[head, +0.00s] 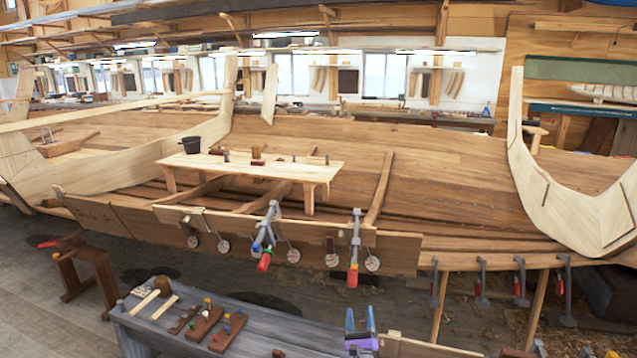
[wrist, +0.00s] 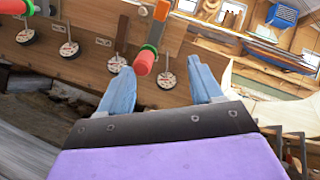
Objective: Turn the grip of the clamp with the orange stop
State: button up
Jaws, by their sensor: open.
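The clamp with the orange stop (wrist: 162,11) hangs on the hull plank in the wrist view. Its red grip (wrist: 144,64) has a green collar and points toward me. In the head view this appears to be the right clamp (head: 355,238) of the two on the plank, with its red grip (head: 352,279) at the bottom. My gripper (head: 360,320) is open and empty, below that grip in the head view. In the wrist view the grip shows between my blue fingertips (wrist: 160,72); it looks beyond them, with no contact visible.
Another clamp (head: 265,236) with a red grip is to the left. Several round dials (wrist: 167,79) hang along the plank (head: 395,252). Several smaller clamps (head: 520,282) line the hull at right. A grey bench (head: 260,330) with tools stands at lower left.

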jog(key=w+d+r+n+g, duration=0.1)
jog(key=w+r+n+g, duration=0.4)
jog(key=r+n+g, duration=0.35)
jog(key=s+d+r+n+g, duration=0.1)
jog(key=s+r+n+g, duration=0.3)
jog(key=s, duration=0.3)
jog(key=s+d+r+n+g, duration=0.1)
jog(key=s+r+n, duration=0.3)
jog(key=s+r, duration=0.25)
jog(key=s+a+r+n+g, duration=0.1)
jog(key=s+n+g, duration=0.5)
jog(key=s, duration=2.2)
jog(key=s+a+r+n+g, duration=0.1)
jog(key=s+r+n+g, duration=0.3)
jog(key=s, duration=2.4)
jog(key=n+g, duration=0.2)
jog(key=n, duration=0.1)
jog(key=shift+a+g, duration=0.3)
jog(key=shift+g, duration=0.05)
